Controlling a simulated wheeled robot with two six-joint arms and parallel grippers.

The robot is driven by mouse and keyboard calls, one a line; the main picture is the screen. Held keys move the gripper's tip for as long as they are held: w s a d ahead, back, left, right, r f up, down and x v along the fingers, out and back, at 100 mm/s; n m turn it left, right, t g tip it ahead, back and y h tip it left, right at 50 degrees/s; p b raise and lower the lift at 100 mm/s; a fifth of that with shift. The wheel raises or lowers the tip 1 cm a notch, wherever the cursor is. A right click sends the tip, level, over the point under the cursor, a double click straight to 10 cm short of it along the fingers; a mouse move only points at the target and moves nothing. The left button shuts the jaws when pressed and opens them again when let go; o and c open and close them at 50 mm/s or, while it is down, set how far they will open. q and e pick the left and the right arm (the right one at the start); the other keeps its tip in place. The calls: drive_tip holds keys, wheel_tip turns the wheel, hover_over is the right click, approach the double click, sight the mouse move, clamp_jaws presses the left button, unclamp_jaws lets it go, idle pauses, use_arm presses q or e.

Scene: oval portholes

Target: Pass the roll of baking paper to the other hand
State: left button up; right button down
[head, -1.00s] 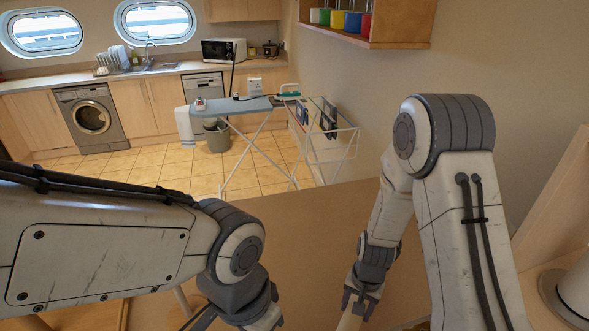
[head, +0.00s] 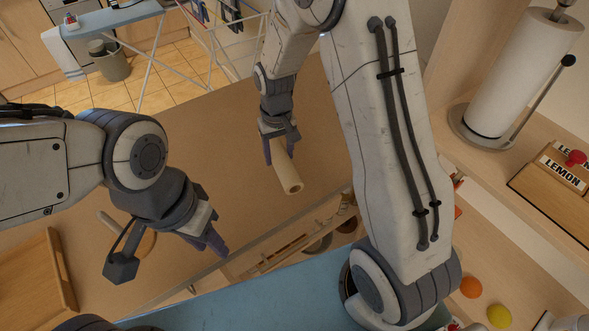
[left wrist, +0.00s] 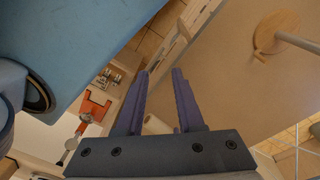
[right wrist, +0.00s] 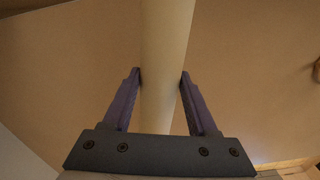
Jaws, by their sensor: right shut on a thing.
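The roll of baking paper (head: 288,180) is a pale beige cylinder with a hollow end facing the near side, above the brown worktop. My right gripper (head: 279,150) is shut on it. In the right wrist view the roll (right wrist: 165,60) runs between the two fingers of my right gripper (right wrist: 160,76). My left gripper (head: 207,240) is to the left of the roll and nearer, apart from it. In the left wrist view my left gripper (left wrist: 161,72) has its fingers apart with nothing held between the tips.
An open drawer (head: 262,262) with utensils juts below the worktop's near edge. A round wooden base with a rod (head: 148,243) and a wooden tray (head: 35,275) lie at left. A paper towel roll (head: 515,75) stands at right. The worktop (head: 215,140) between the arms is clear.

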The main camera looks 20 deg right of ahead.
use_arm(q)
drive_tip(key=o, duration=0.9)
drive_tip(key=shift+w+d+r, duration=0.15)
drive_tip(key=shift+w+d, duration=0.2)
drive_tip(key=shift+w, duration=0.1)
drive_tip(key=w+d+r+n+t+h, duration=0.1)
drive_tip(key=w+d+r+n+t, duration=0.15)
drive_tip(key=w, duration=0.55)
drive_tip(key=w+d+r+n+t+h, duration=0.1)
drive_tip(key=w+r+n+h, duration=0.2)
drive_tip(key=w, duration=0.5)
drive_tip(key=w+d+r+n+t, duration=0.2)
drive_tip(key=w+n, duration=0.2)
drive_tip(key=w, duration=0.4)
drive_tip(key=x, duration=1.2)
use_arm(e)
drive_tip(key=w+a+r, duration=0.7)
drive_tip(key=w+r, duration=0.2)
drive_tip(key=r, duration=0.3)
drive_tip(key=shift+a+n, duration=0.2)
drive_tip(key=shift+n, duration=0.2)
use_arm(q)
drive_tip(key=shift+r, duration=0.1)
clamp_jaws()
use_arm(e)
drive_tip(key=shift+c, duration=0.5)
unclamp_jaws()
